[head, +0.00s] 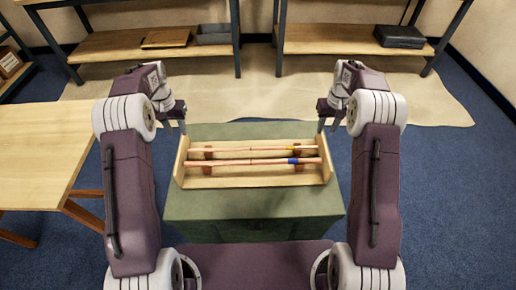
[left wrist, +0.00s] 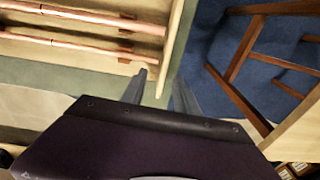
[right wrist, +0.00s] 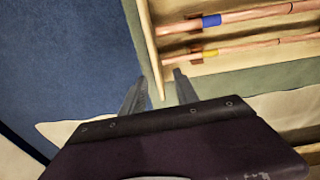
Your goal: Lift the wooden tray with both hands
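The wooden tray (head: 255,182) rests on a green chest and looks level. Two copper pipes lie across it, one with a blue band (head: 293,161) and one with a yellow band (head: 289,149). My left gripper (head: 180,128) is open at the tray's left end, near its far corner. In the left wrist view its fingers (left wrist: 162,90) lie either side of the end wall's tip (left wrist: 178,45). My right gripper (head: 325,128) is open at the right end. In the right wrist view its fingers (right wrist: 158,92) likewise flank the wall's tip (right wrist: 149,50). Contact cannot be told.
The green chest (head: 255,205) stands on blue carpet in front of me. A wooden table (head: 45,150) is at the left. Shelves (head: 155,45) with a grey bin (head: 214,34) and a dark case (head: 399,36) stand at the back, beyond a beige floor covering (head: 260,95).

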